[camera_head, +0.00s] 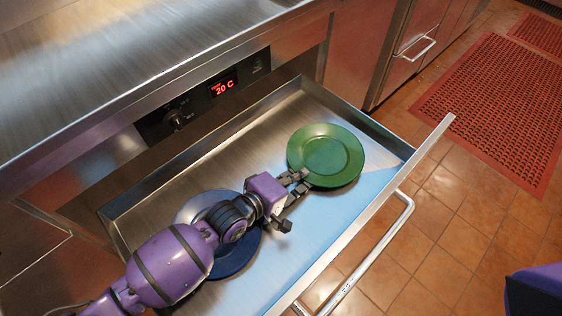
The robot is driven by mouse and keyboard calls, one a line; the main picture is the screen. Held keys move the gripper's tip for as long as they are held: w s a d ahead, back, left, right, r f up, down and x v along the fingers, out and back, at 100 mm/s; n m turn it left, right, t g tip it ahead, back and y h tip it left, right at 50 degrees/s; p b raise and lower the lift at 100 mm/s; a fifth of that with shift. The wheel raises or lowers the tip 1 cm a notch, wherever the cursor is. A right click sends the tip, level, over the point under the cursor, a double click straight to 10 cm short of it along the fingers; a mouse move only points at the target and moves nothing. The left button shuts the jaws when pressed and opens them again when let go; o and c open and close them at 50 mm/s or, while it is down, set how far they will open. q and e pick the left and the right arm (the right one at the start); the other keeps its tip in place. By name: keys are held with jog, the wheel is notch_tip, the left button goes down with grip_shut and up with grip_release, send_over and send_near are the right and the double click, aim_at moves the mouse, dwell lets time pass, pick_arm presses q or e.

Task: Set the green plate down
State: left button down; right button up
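The green plate (326,154) lies face up, apparently flat, toward the right end of the open metal drawer (276,118). My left gripper (295,203) is over the drawer, at the plate's lower left rim. Its fingers look spread apart, with one beside the rim; I cannot tell whether it touches. A blue plate (236,258) lies in the drawer to the left, partly hidden under my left arm. My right gripper is out of view; only a purple part of my own body shows at the lower right.
The drawer's front wall and handle (372,252) stand out over the tiled floor. A steel counter (150,60) and a control panel (224,87) reading 20 C are behind the drawer. A red mat (497,105) lies on the floor at right.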

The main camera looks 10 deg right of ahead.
pick_arm(q)
jog(key=shift+r, duration=0.1)
jog(key=c, duration=2.3)
grip_release()
jog(key=shift+f, duration=0.2)
jog(key=shift+o, duration=0.2)
jog(key=shift+s+a+r, duration=0.1)
jog(key=shift+a+r, duration=0.05)
jog(key=shift+r, duration=0.05)
jog(key=p+v, duration=0.2)
jog(key=v, duration=0.9)
jog(key=shift+s+a+r, duration=0.1)
jog(key=shift+a+r, duration=0.05)
jog(key=shift+a, duration=0.1)
